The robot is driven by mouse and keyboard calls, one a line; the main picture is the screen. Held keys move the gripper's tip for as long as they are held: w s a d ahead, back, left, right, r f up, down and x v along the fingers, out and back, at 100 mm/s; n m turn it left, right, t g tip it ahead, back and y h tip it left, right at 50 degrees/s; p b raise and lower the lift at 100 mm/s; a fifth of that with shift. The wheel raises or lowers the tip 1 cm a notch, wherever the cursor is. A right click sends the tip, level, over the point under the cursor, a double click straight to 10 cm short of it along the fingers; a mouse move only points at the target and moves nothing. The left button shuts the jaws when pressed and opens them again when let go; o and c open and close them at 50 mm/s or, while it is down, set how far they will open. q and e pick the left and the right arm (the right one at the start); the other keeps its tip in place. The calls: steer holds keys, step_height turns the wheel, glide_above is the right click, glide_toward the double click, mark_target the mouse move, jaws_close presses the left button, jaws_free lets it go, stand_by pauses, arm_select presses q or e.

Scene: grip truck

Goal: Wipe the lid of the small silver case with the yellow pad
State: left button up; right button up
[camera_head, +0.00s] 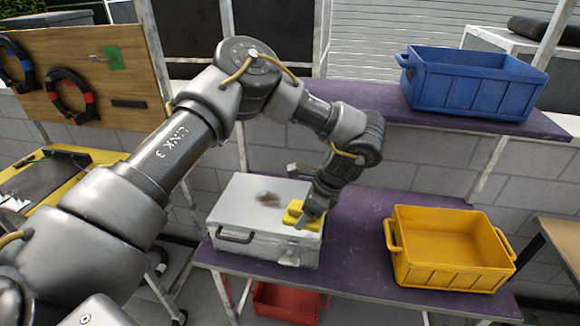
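The small silver case (238,222) stands closed on the purple shelf, its dark handle facing the front left. A dark brownish smudge (268,199) marks the middle of its lid. My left gripper (303,215) reaches in from the left and points down over the lid's right side. It is shut on the yellow pad (293,208), which is at the lid's surface, right of the smudge. Whether the pad presses on the lid cannot be told for sure. The gripper partly hides the pad and the lid's right edge. My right gripper is not in view.
A yellow bin (450,272) stands on the purple shelf (355,235) to the right, with bare shelf between it and the case. A blue bin (470,85) stands on the upper shelf. A red crate (285,302) is below. A metal post (490,170) rises at right.

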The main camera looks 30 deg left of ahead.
arm_select(q)
steer(key=w+a+m+t+h+p, duration=0.1)
steer(key=w+a+m+t+p, duration=0.1)
steer(key=m, duration=0.6)
steer(key=w+a+r+m+t+h+p, duration=0.1)
steer(key=w+a+m+t+h+p, duration=0.1)
steer(key=w+a+m, duration=0.4)
steer(key=shift+w+a+r+m+t+p, duration=0.15)
steer(key=shift+a+m+t+p, duration=0.55)
steer(key=shift+m+p, duration=0.55)
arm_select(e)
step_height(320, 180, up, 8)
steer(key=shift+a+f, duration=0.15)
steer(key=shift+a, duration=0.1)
arm_select(q)
steer(key=shift+a, duration=0.1)
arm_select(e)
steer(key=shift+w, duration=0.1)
